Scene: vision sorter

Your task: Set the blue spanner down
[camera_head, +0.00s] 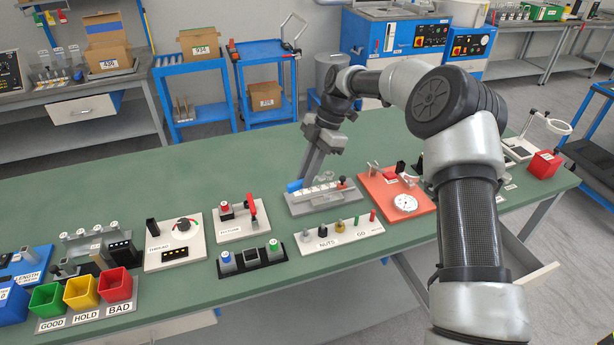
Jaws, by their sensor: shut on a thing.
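My gripper (303,180) points down over the middle of the green bench, at the back left of a grey fixture. It is shut on the blue spanner (294,186), of which only a small blue part shows at its fingertips. The rest of the spanner is hidden or too small to make out. The grey fixture (322,206) has a pale strip along its top and sits right below the spanner. I cannot tell whether the spanner touches it.
A red-orange board (398,217) with a dial stands right of the fixture. A white NUTS/GO board (340,246) lies in front. Left are the FIXTURE board (236,231), the THREAD board (167,260) and the GOOD, HOLD, BAD bins (83,293). The green bench (235,175) is clear behind.

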